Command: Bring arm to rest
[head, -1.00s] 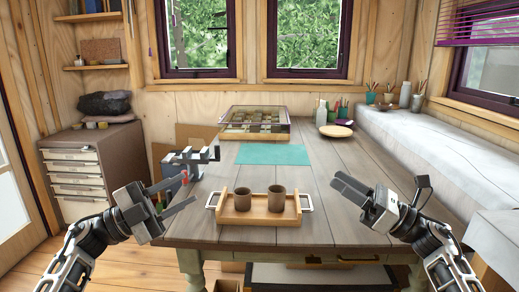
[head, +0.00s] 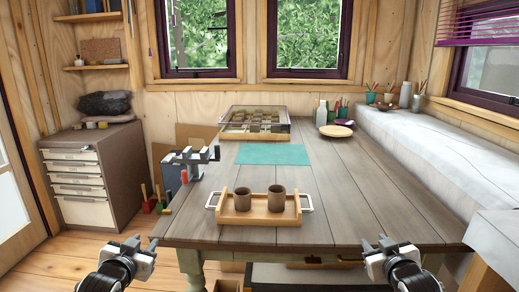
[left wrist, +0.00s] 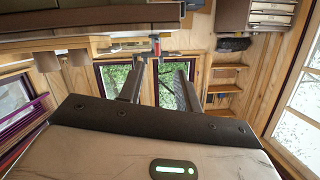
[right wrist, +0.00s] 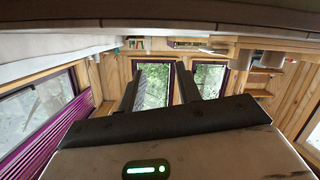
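My left gripper (head: 143,243) is low at the bottom left of the head view, in front of the table's near left corner. Its two fingers stand apart with nothing between them in the left wrist view (left wrist: 158,88). My right gripper (head: 377,243) is low at the bottom right of the head view, by the table's near edge. Its fingers are also apart and empty in the right wrist view (right wrist: 160,88). Both arms are mostly out of the head view.
A wooden tray (head: 235,216) with two brown cups (head: 243,199) (head: 277,198) sits near the table's (head: 350,215) front edge. A grey vise (head: 188,160) is at the left edge. A teal mat (head: 272,154) lies behind. The table's right half is mostly clear.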

